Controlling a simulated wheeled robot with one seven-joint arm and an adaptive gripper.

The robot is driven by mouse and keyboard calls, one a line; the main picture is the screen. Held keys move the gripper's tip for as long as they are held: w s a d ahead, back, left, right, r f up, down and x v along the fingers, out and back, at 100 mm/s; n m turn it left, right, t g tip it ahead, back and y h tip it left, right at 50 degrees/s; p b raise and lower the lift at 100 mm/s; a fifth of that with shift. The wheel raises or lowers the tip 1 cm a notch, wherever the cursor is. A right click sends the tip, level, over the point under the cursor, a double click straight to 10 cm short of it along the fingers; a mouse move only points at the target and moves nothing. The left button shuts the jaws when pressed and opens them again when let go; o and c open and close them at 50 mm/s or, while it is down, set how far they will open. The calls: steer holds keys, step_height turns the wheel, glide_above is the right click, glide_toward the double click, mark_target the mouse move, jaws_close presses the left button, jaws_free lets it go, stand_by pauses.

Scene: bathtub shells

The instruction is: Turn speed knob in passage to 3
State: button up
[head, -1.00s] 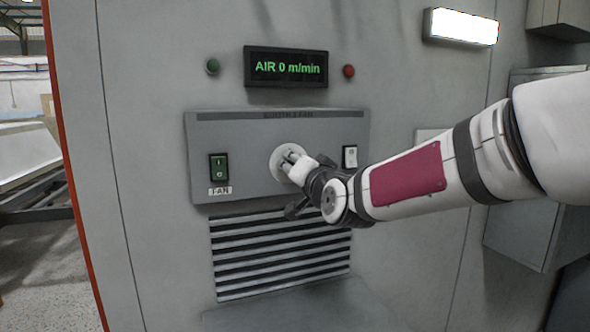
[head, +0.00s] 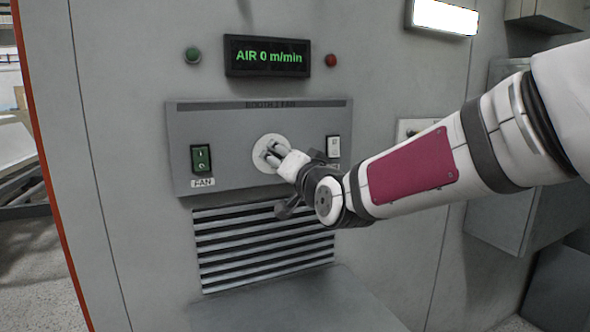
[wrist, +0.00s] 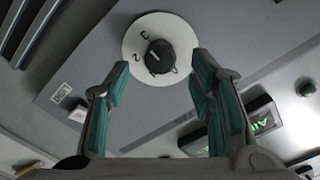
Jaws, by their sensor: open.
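The speed knob (wrist: 161,57) is black and round, on a white dial (wrist: 135,42) with the numbers 2 and 3 legible in the wrist view. A white mark shows on the knob's face; I cannot tell exactly which number it points at. My gripper (wrist: 159,72) is open, its two teal-padded fingers on either side of the knob in that view, with no clear contact. In the head view my gripper (head: 274,152) is in front of the dial (head: 262,142) and hides most of the knob. The display (head: 268,57) reads AIR 0 m/min.
The fan switch (head: 201,158) is left of the dial and a white switch (head: 333,147) is close on its right. A slatted vent (head: 262,246) lies below. Green (head: 193,55) and red (head: 331,60) lamps flank the display. A grey cabinet (head: 500,170) stands at the right.

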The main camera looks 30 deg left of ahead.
steer(key=v, duration=0.8)
steer(key=shift+s+d, duration=0.15)
